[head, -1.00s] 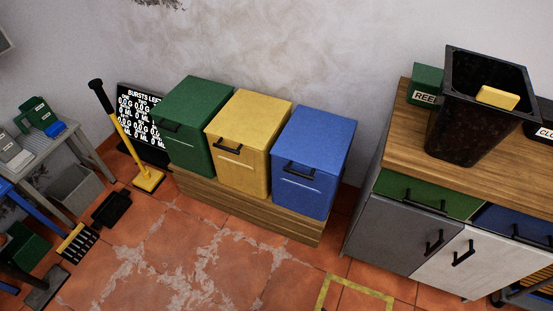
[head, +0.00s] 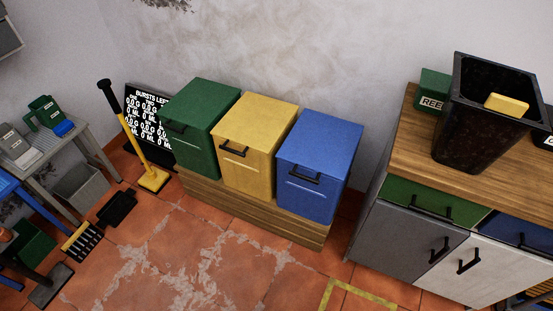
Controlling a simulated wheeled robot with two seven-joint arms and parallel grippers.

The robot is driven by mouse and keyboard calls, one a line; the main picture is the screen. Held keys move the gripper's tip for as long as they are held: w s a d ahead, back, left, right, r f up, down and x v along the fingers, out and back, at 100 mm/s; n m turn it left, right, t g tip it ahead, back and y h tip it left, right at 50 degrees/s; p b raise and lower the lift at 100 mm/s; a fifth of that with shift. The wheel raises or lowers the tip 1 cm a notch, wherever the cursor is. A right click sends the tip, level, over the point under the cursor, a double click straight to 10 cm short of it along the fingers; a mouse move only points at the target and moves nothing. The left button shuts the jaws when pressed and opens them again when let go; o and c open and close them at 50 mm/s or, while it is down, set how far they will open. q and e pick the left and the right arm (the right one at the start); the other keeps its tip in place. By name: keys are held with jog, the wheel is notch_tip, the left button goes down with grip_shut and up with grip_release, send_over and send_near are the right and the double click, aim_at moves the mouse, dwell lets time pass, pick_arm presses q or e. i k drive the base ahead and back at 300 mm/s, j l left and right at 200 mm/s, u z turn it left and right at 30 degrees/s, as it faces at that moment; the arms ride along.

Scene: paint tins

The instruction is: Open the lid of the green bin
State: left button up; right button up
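The green bin (head: 195,150) stands at the left end of a low wooden plinth against the wall. Neither of my grippers shows in the head view.
A yellow-and-black post tool (head: 135,140) and a black score board (head: 150,115) stand left of the green bin. The tiled floor (head: 190,255) before the bins is largely clear. A cabinet (head: 405,245) bearing a black tub (head: 485,125) stands at right.

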aim_at(197, 105)
jog(key=i+j, duration=0.1)
jog(key=j, duration=0.2)
jog(key=i+j, duration=0.15)
jog(key=j, duration=0.15)
jog(key=i+j, duration=0.1)
jog(key=j, duration=0.25)
jog(key=i+j, duration=0.1)
jog(key=j, duration=0.2)
